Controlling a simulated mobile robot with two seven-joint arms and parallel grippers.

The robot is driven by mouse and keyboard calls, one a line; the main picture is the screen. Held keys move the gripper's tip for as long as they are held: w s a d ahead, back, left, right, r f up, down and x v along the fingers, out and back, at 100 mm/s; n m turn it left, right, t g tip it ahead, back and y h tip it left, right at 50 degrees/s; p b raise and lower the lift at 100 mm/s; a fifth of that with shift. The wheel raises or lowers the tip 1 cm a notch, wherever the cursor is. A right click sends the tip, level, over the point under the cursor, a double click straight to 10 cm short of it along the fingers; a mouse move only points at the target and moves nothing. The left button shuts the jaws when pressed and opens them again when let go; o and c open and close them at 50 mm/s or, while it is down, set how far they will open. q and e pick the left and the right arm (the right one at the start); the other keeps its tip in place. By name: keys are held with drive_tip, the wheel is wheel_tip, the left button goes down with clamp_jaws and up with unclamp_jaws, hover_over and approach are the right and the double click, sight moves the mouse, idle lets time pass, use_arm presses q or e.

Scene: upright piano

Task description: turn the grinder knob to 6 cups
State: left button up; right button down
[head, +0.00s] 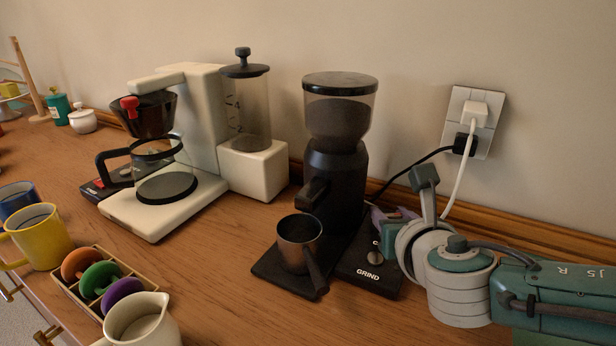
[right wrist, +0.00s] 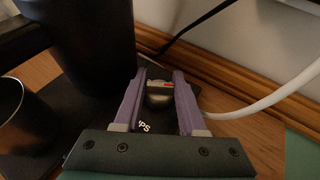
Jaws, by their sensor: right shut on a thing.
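The black coffee grinder (head: 338,170) stands against the wall with a clear bean hopper on top. Its base has a panel (head: 352,277) marked GRIND, with a small silver button (head: 375,257) above that word. My right gripper (head: 386,216) reaches in from the right, its purple fingers at the back of the panel. My left gripper is out of view.
A dark metal cup (head: 299,243) stands on the grinder's base under the spout. A cream coffee maker (head: 206,115) with a glass carafe is to the left. A wall outlet (head: 476,115) with cords is behind my right arm. A pitcher (head: 142,322) is at the front.

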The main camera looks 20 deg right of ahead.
drive_tip(key=shift+c, duration=2.4)
unclamp_jaws()
drive_tip(key=shift+d, duration=0.1)
